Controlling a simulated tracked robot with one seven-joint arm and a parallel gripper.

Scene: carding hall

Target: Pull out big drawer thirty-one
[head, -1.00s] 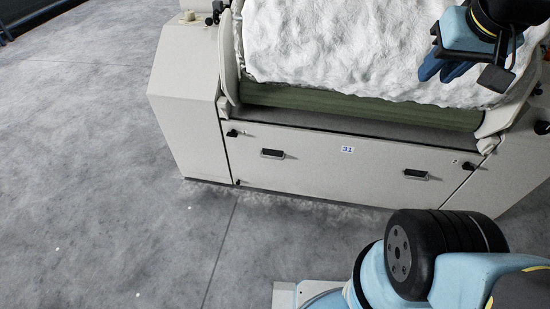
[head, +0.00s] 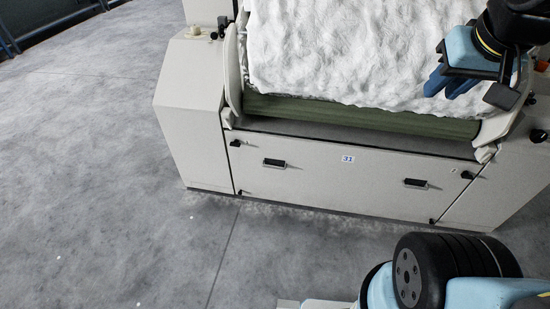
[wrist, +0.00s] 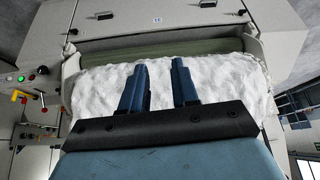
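The big drawer thirty-one (head: 315,181) is a wide cream front panel low on the machine, with a small "31" label. It looks shut, flush with its surround. My gripper (head: 455,85) is at the upper right in the head view, over the white fibre and well above the drawer. In the wrist view my gripper (wrist: 160,78) shows two blue fingers apart with nothing between them. A cream panel (wrist: 190,22) with a handle shows beyond them.
White fibre (head: 330,50) lies in the machine above a green roller (head: 360,115). A cream side housing (head: 190,115) stands left of the drawer. Grey floor (head: 90,170) is clear at left and in front. Control buttons (wrist: 30,77) show at left in the wrist view.

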